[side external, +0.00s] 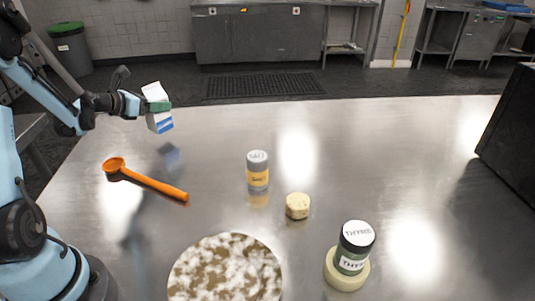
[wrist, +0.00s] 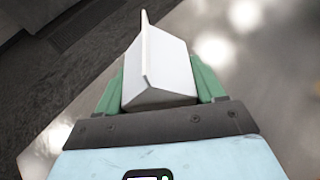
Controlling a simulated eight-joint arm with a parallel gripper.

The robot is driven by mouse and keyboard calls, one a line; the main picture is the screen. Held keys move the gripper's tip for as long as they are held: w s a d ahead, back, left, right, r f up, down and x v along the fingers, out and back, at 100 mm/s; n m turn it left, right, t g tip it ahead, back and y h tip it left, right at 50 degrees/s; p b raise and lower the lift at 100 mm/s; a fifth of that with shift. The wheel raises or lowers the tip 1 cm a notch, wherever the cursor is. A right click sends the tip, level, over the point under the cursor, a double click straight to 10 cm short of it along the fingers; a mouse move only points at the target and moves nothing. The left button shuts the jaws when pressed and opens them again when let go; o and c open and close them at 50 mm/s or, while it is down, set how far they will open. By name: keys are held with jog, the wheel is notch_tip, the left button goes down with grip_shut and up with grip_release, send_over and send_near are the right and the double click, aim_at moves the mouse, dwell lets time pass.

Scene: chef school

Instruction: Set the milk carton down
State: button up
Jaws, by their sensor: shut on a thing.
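The milk carton (side external: 158,121) is small, white and blue with a gabled top. My gripper (side external: 157,106) is shut on it near its top and holds it in the air above the left back part of the metal table. The carton looks slightly tilted, and its blurred reflection shows on the table below it. In the wrist view the carton's white gabled top (wrist: 158,70) sits between my gripper's green fingers (wrist: 160,92). The carton's lower part is hidden in the wrist view.
On the metal table (side external: 330,140) are an orange spoon (side external: 150,181), a salt shaker (side external: 257,171), a pale round piece (side external: 297,206), a thyme jar (side external: 354,247) on a pale green disc (side external: 345,272), and a mottled round board (side external: 225,270). A black box (side external: 510,135) stands right. The table's back middle is clear.

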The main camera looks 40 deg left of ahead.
aim_at(148, 114)
jog(key=shift+f, duration=1.85)
jog(key=shift+f, duration=0.15)
jog(key=o, duration=1.4)
jog(key=shift+s+r, duration=0.2)
jog(key=shift+r, duration=0.05)
jog(key=v, duration=0.7)
